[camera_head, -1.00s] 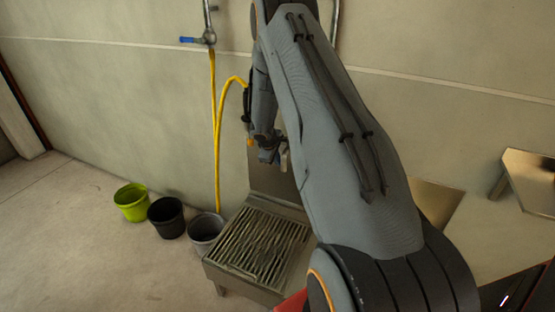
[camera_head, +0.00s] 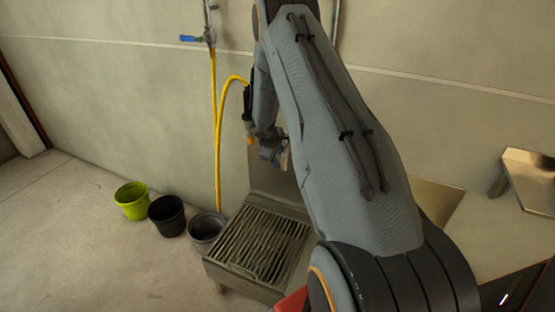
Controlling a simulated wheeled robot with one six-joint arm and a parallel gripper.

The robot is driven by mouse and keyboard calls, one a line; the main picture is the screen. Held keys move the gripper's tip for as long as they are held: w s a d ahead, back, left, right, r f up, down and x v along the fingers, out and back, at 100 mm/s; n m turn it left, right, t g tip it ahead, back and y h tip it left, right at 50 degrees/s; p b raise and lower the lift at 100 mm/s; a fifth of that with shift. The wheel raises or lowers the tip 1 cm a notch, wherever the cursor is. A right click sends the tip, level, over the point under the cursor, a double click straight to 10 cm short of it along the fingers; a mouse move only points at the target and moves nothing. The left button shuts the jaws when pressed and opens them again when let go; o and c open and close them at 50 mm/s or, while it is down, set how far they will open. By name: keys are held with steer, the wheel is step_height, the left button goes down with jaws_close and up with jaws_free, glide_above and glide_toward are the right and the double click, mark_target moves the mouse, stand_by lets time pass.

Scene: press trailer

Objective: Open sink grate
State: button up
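The sink grate (camera_head: 262,243) is a metal slatted panel lying flat on top of a low steel sink (camera_head: 240,281). The sink has a tall steel back plate (camera_head: 268,182) against the wall. The grate looks closed, and a small handle-like bar shows near its front edge. My gripper (camera_head: 281,160) hangs above the back part of the sink, in front of the back plate and apart from the grate. It is small and partly hidden by my arm, so its finger opening is unclear. My arm also hides the right side of the sink.
A green bucket (camera_head: 132,200), a black bucket (camera_head: 166,215) and a grey bucket (camera_head: 206,231) stand left of the sink. A yellow hose (camera_head: 216,140) hangs from a blue-handled tap (camera_head: 195,39). A steel bench (camera_head: 531,180) is at right. The left floor is clear.

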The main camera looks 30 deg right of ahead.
steer(key=p+v, duration=0.2)
steer(key=v, duration=0.5)
steer(key=shift+p, duration=0.3)
stand_by(0.4)
stand_by(0.8)
